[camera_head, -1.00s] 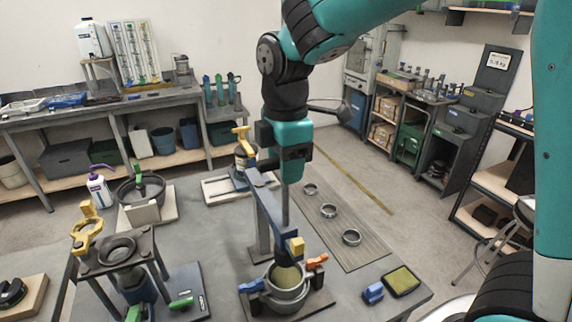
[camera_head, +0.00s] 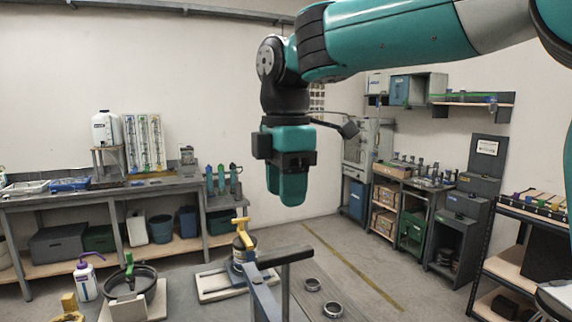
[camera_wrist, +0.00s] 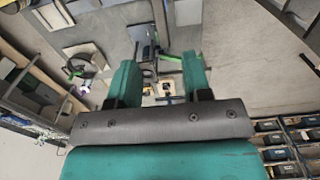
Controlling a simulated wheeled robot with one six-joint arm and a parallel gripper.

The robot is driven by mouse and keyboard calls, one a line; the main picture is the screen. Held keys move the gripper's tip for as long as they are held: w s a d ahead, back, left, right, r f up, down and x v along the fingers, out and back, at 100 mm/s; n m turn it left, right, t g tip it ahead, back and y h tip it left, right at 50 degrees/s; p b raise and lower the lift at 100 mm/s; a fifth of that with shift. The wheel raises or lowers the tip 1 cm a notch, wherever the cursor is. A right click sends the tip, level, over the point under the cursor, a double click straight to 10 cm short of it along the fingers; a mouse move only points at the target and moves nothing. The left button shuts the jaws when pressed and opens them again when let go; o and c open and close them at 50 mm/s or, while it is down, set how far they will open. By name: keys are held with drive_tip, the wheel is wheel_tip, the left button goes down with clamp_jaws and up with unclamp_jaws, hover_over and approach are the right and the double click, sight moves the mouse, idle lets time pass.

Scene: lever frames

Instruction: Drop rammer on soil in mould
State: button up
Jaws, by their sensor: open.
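My gripper (camera_head: 290,196) hangs in the middle of the head view, fingers down, open and empty. A dark T-shaped handle (camera_head: 290,257), apparently the rammer's top, stands below it with a clear gap between. Its upright rod (camera_head: 285,292) runs down out of the picture beside a blue-grey guide arm (camera_head: 262,292). The mould and soil are outside the head view, so where the rammer's foot rests is hidden. In the wrist view my two green fingers (camera_wrist: 160,75) are spread apart. Small bench parts show between them, too small to tell the mould or soil.
A yellow-topped device (camera_head: 240,245) stands on a pale board behind the handle. A wide pan (camera_head: 130,283) and a wash bottle (camera_head: 86,280) are at the left. The air around my gripper is free.

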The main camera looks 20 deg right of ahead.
drive_tip(key=shift+r, duration=2.25)
